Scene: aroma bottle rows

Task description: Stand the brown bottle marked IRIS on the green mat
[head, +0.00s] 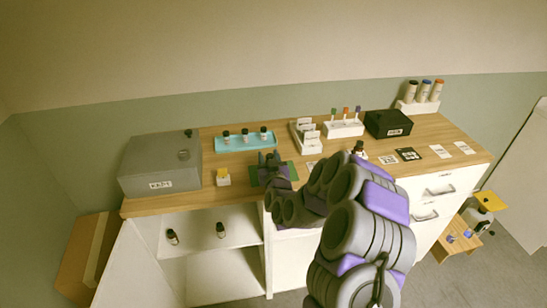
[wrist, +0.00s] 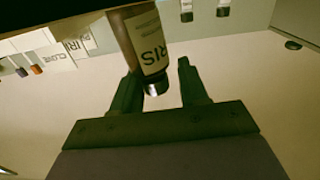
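The green mat (head: 290,174) lies on the wooden counter, partly covered by my gripper (head: 270,159) in the head view. In the wrist view, which is upside down, a brown bottle (wrist: 127,37) with a white label reading "RIS" and a black cap stands upright in front of my gripper (wrist: 157,68). The fingers are spread. The left finger is close by the bottle, and a clear gap shows between the bottle and the right finger. The bottle's base is cut off by the frame edge, so what it stands on is not clear there. In the head view the gripper hides the bottle.
A teal tray (head: 226,149) with three bottles is behind. White racks (head: 343,128) and a black box (head: 388,124) are right. Two bottles stand on the open cabinet's shelf (head: 195,240).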

